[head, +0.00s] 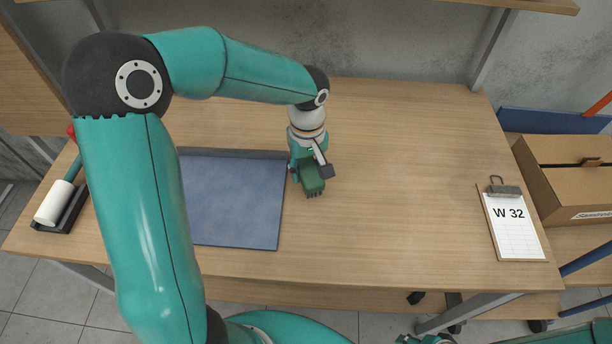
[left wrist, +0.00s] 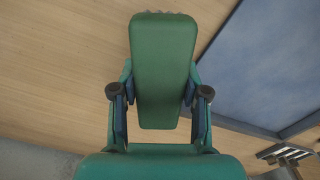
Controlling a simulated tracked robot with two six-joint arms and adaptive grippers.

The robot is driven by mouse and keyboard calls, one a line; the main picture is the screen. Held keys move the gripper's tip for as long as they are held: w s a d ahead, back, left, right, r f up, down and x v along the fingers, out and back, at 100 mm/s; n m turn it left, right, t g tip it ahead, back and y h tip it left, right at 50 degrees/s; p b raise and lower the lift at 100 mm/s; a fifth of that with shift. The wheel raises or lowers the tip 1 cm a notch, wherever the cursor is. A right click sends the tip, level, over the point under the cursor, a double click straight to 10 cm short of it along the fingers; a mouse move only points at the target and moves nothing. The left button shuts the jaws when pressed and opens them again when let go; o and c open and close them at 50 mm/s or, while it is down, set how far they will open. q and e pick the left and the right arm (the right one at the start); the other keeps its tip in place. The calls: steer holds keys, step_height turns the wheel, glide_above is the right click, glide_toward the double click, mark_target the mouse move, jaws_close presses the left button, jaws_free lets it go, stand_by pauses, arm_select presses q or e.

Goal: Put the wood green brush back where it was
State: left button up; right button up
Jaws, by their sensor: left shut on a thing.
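The green brush (head: 312,180) is held by my left gripper (head: 310,172) over the wooden table, just right of the blue tray. In the left wrist view, the brush (left wrist: 162,65) sits between the two fingers of my left gripper (left wrist: 160,93), which press on its sides. Pale bristles show at its far end. Whether the brush touches the table is hard to tell. A small teal and dark part at the bottom edge of the head view may be my right gripper (head: 425,340); its fingers are cut off.
The blue tray (head: 235,205) lies left of the brush. A white roller (head: 54,203) in a black holder stands at the far left. A clipboard marked W 32 (head: 510,225) lies at the right. The table (head: 400,180) between brush and clipboard is clear. A cardboard box (head: 565,165) stands beyond the right edge.

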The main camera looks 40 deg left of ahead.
mark_target(306, 166)
arm_select(q)
steer(key=shift+f, duration=1.75)
steer(key=shift+f, duration=0.1)
steer(key=o, duration=1.1)
steer(key=shift+s, duration=0.1)
step_height(306, 166, up, 12)
steer(key=shift+r, duration=0.15)
